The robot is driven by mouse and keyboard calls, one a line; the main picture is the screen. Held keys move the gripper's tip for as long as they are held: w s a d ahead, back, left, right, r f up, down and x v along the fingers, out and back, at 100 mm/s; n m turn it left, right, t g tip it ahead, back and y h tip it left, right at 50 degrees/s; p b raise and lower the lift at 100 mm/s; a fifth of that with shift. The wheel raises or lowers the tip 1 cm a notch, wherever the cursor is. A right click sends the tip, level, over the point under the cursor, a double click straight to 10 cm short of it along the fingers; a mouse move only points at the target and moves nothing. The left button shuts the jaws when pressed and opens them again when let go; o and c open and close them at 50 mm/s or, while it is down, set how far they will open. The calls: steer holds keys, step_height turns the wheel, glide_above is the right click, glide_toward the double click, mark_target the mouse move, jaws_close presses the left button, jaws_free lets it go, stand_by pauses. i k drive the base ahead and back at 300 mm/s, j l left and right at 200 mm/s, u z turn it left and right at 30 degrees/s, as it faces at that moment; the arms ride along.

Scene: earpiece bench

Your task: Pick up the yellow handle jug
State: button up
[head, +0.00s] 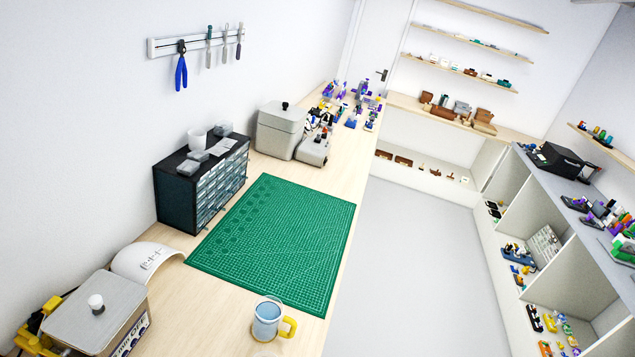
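The jug (266,321) stands upright on the wooden bench near the bottom of the head view. It has a blue-grey body and a yellow handle (288,327) that points right, toward the bench's front edge. It is just below the near corner of the green mat and looks clear of other objects. My gripper is not in view.
The green cutting mat (275,238) lies bare on the bench (215,310). A dark drawer cabinet (176,196), a white curved cover (143,262) and a grey-lidded box (90,318) stand to the left. Grey boxes (281,128) stand farther back. The floor (420,270) right of the bench is clear.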

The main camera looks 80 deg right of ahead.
mark_target(269, 311)
steer(key=z, duration=1.6)
